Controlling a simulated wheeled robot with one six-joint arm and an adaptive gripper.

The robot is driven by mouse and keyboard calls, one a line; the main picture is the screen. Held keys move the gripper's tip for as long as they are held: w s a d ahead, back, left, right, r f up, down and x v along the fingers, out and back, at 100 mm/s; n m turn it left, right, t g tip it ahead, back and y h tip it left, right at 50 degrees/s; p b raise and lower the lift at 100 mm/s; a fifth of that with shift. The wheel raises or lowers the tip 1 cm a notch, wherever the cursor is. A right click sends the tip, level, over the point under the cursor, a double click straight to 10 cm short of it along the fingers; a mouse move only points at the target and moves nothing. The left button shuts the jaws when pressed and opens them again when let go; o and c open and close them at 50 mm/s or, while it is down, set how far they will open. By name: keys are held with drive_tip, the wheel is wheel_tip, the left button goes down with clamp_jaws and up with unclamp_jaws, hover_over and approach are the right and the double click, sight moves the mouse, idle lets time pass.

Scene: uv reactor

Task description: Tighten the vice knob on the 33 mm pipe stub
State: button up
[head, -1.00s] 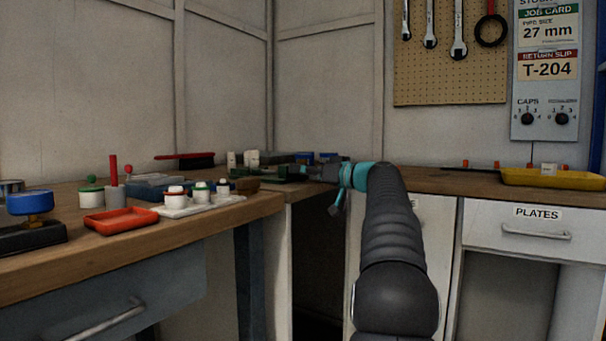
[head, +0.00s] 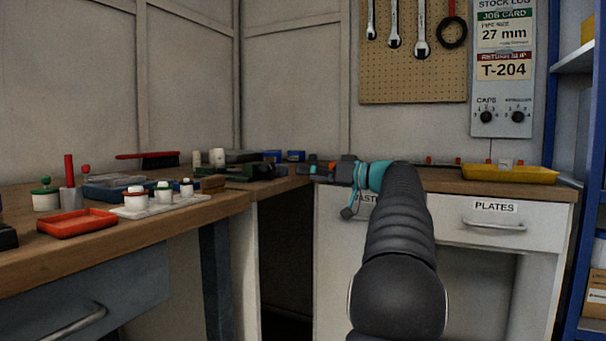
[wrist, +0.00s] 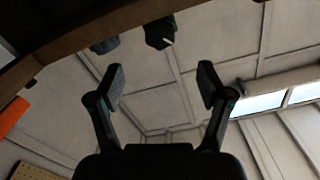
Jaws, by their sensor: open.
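A low dark green tool that looks like the vice (head: 245,171) lies at the back corner of the left bench in the head view. Its knob is too small to make out. White upright cylinders (head: 217,157) stand beside it; I cannot tell whether one is the 33 mm pipe stub. My gripper (head: 322,168) reaches out near the bench corner, right of the green tool. In the wrist view my gripper (wrist: 162,82) is open with nothing between its fingers. A dark knob-like object (wrist: 160,33) sits beyond the fingers near a brown edge.
The left bench carries a red tray (head: 77,223), a white tray (head: 160,207) with several small jars, and a brush (head: 160,159). A yellow tray (head: 508,175) stands on the right bench. The job card (head: 503,33) reads 27 mm. Blue shelving (head: 565,150) stands far right.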

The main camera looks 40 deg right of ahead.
sight(272, 170)
drive_tip(key=w+a+n, duration=0.1)
drive_tip(key=w, duration=0.2)
drive_tip(key=w+a+n+p, duration=0.1)
drive_tip(key=w+a, duration=0.1)
drive_tip(key=w, duration=0.2)
drive_tip(key=w+a, duration=0.1)
drive_tip(key=w, duration=0.3)
drive_tip(key=shift+w+a+n+p, duration=0.1)
drive_tip(key=shift+a+n+p, duration=0.2)
drive_tip(key=shift+n, duration=0.1)
idle(0.3)
drive_tip(key=c, duration=1.2)
